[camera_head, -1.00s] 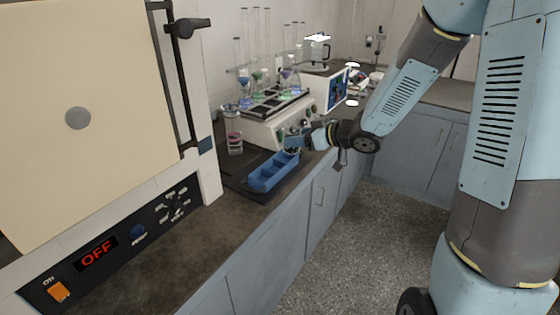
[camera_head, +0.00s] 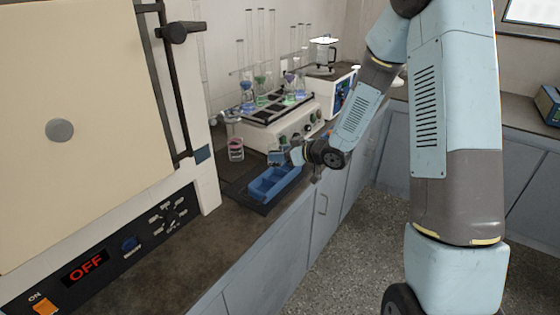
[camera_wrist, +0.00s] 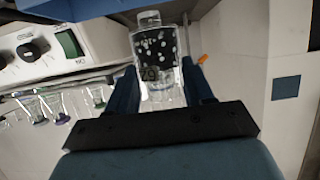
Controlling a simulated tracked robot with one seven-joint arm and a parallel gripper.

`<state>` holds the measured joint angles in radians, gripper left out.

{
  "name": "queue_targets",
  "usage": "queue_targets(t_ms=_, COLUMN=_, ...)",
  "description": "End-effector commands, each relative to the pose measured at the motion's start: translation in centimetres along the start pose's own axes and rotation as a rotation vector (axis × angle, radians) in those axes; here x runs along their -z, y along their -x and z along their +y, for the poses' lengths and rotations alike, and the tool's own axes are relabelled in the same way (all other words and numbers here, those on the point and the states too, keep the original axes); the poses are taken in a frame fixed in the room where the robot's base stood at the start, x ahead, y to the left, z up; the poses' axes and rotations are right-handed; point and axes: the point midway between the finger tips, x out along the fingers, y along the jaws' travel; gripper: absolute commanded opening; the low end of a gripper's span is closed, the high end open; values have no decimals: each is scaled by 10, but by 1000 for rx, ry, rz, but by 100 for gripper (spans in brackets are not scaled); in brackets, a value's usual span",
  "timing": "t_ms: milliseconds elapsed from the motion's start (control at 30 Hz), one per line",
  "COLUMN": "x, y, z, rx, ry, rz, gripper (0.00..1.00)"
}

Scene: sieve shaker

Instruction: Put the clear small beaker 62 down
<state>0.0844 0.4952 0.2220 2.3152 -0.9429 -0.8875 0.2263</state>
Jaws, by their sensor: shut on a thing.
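The clear small beaker (camera_wrist: 156,48) shows in the wrist view between the two dark blue fingers of my gripper (camera_wrist: 160,88). It carries a number that looks like 62 and pale spots. My gripper is shut on it. In the head view my gripper (camera_head: 283,156) is just above and behind the far end of the blue compartment tray (camera_head: 262,196), in front of the white shaker. The beaker is too small to make out clearly there, and I cannot tell whether it touches anything below.
The shaker (camera_head: 290,132) holds several flasks with coloured liquid. A glass vessel with pink liquid (camera_head: 235,150) stands left of the tray. A large oven (camera_head: 90,150) with an OFF display fills the left. The counter in front of the tray (camera_head: 190,245) is clear.

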Motion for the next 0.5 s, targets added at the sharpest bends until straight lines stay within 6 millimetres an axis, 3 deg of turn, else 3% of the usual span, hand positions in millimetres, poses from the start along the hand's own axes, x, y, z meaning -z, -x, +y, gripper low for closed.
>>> queue_targets(t_ms=300, x=-31, y=-9, z=7, rx=-11, ry=-7, rz=-2, gripper=0)
queue_targets(t_ms=500, x=-33, y=-10, z=7, rx=-11, ry=-4, rz=0, gripper=0)
